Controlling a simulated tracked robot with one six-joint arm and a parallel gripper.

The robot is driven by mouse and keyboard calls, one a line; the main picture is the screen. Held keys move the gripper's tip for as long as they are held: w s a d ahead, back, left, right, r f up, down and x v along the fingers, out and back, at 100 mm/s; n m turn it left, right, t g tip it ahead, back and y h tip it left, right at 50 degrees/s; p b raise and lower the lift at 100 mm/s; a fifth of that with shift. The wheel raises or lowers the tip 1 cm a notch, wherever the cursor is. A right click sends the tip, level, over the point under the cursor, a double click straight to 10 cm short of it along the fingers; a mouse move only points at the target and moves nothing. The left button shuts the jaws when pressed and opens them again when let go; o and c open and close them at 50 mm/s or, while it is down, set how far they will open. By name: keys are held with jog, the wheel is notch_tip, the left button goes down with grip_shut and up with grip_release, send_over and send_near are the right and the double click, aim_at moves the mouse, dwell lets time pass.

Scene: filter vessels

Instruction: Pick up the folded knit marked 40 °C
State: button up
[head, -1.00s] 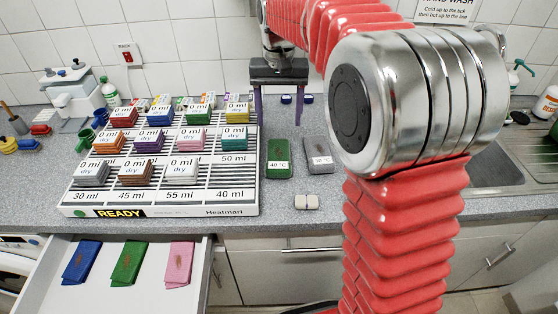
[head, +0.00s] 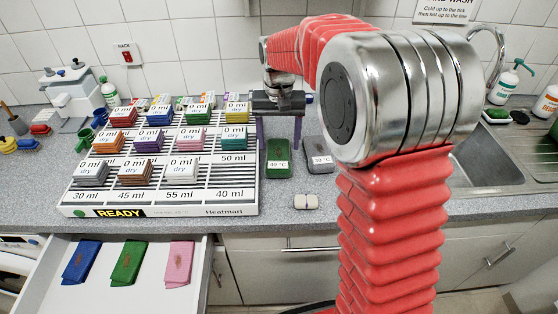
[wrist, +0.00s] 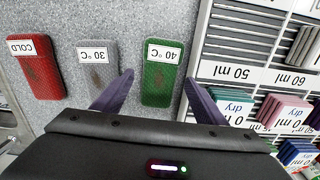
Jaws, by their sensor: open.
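The folded knit marked 40 °C is a dark green block (head: 279,158) lying flat on the counter just right of the rack, with a white label on it. It also shows in the wrist view (wrist: 158,86), below its label. My gripper (head: 279,142) is open above it, its two purple fingers pointing down. In the wrist view the fingers (wrist: 157,86) stand on either side of the green knit, apart from it. The grey knit marked 30 °C (head: 319,156) lies to the right, partly hidden by my arm. The red knit marked COLD (wrist: 37,72) shows in the wrist view.
The rack (head: 160,211) with several coloured stacks stands close on the left. A small pale two-part block (head: 307,202) lies near the counter's front edge. An open drawer (head: 140,295) holds blue, green and pink folded cloths. The sink (head: 490,165) is at right.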

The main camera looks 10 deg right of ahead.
aim_at(278, 156)
jog(key=shift+f, duration=0.1)
jog(key=shift+w+f, duration=0.2)
jog(key=shift+f, duration=2.3)
jog(key=shift+c, duration=0.3)
jog(key=c, duration=0.8)
